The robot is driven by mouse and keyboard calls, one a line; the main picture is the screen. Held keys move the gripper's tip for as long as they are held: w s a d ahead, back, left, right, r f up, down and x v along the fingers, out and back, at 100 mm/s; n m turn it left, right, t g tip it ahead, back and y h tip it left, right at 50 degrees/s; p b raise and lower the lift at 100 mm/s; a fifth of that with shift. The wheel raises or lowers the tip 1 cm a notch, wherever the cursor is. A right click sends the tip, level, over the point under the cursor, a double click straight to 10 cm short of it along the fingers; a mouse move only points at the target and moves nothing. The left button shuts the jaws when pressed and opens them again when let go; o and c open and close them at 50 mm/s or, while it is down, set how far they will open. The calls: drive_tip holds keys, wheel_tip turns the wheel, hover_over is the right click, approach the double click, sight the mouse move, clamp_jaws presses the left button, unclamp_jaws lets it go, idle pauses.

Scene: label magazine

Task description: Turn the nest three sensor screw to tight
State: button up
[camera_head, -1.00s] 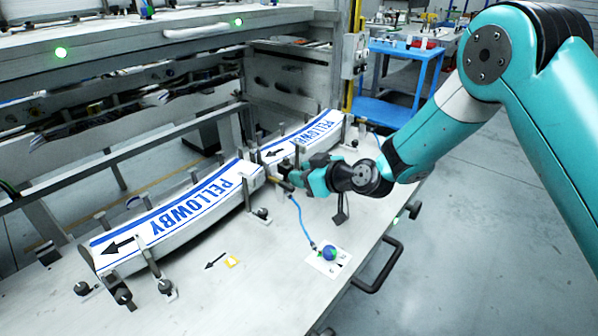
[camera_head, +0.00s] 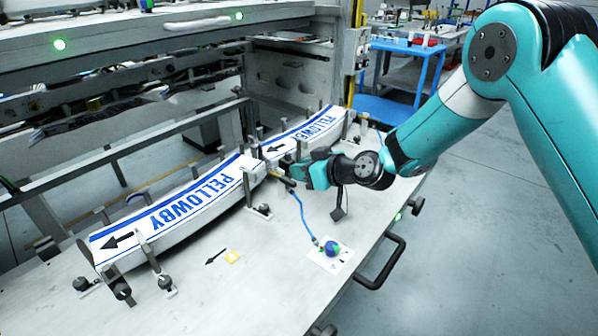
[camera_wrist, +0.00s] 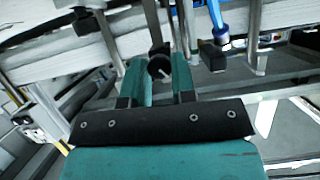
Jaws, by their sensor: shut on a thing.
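My gripper (camera_head: 290,168) reaches in from the right to the label stacks on the bench. In the wrist view its two teal fingers (camera_wrist: 160,70) are shut on a dark round screw knob (camera_wrist: 159,68) with a light mark on its face. In the head view the gripper hides this knob. Which nest the knob belongs to is not readable. The near curved label stack (camera_head: 190,203), printed PELLOWBY, lies to the left of the gripper. The far stack (camera_head: 310,130) lies behind it.
Several dark clamp knobs stand along the near stack. A black handle (camera_head: 385,268) is on the bench's front edge. The bench front is mostly clear.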

drive_tip(key=shift+w+d+m+g+y+b, duration=0.15)
drive_tip(key=shift+m+g+y+b, duration=0.2)
drive_tip(key=shift+m+b, duration=0.4)
drive_tip(key=shift+w+d+m+g+y+b, duration=0.1)
drive_tip(key=shift+m+g+y+b, duration=0.15)
drive_tip(key=shift+m+y+b, duration=0.45)
drive_tip(key=shift+r+m, duration=0.15)
drive_tip(key=shift+m, duration=0.1)
drive_tip(key=o, duration=0.7)
drive_tip(key=shift+c, duration=0.2)
drive_tip(key=shift+h, duration=0.25)
drive_tip(key=b+v, duration=0.1)
drive_tip(key=v, duration=1.6)
drive_tip(key=shift+d, duration=0.2)
